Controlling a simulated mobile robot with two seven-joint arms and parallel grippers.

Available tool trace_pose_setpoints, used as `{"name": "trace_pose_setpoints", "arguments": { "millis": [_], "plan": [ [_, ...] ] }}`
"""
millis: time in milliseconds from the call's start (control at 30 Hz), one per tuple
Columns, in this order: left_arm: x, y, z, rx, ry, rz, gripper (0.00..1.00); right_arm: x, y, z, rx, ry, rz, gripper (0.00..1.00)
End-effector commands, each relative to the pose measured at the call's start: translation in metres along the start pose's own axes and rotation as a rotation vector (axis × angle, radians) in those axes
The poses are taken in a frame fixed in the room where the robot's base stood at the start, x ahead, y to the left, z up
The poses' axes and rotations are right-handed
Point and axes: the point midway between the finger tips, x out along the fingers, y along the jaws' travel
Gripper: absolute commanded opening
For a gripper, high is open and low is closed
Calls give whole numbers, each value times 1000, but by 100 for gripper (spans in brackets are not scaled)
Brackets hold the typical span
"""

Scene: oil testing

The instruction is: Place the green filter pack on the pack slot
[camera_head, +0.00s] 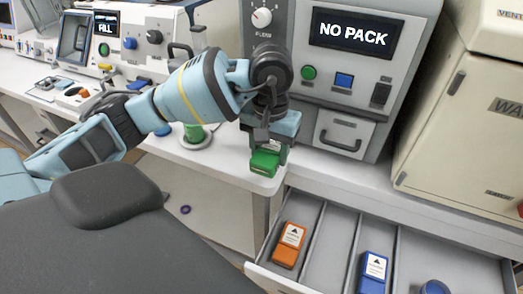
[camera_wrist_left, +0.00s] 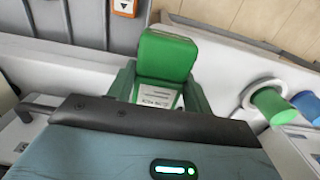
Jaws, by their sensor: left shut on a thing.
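The green filter pack (camera_head: 264,163) is held at the tip of my left gripper (camera_head: 268,150), above the front edge of the counter and in front of the machine (camera_head: 343,58) whose screen reads "NO PACK". In the left wrist view the green pack (camera_wrist_left: 166,56), with a white label on its lower part, sits between the fingers of my left gripper (camera_wrist_left: 160,95). I cannot make out the pack slot; my left wrist covers part of the machine's left front. My right gripper is not in view.
An open drawer (camera_head: 328,240) below holds an orange pack (camera_head: 289,245) and a blue pack (camera_head: 372,271) in separate compartments. A green cylinder (camera_head: 194,134) stands on the counter left of my gripper. A beige cabinet (camera_head: 470,120) stands at the right. The counter front (camera_head: 350,175) is bare.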

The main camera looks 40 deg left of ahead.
Motion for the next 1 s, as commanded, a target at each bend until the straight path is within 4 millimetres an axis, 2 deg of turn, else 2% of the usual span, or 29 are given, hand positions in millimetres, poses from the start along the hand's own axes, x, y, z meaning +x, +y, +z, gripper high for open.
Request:
{"name": "trace_pose_setpoints", "arguments": {
  "millis": [100,400,533,767,1000],
  "plan": [
    [1,-12,-10,-2,-1,-1,20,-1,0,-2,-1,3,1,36],
    [2,-17,-16,0,-1,0,20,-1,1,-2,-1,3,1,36],
    [3,-27,-23,-2,0,0,20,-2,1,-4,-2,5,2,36],
    [35,-26,-22,1,0,1,20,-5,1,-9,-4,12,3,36],
    [38,-26,-23,2,1,0,20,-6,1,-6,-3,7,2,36]
  ]
}}
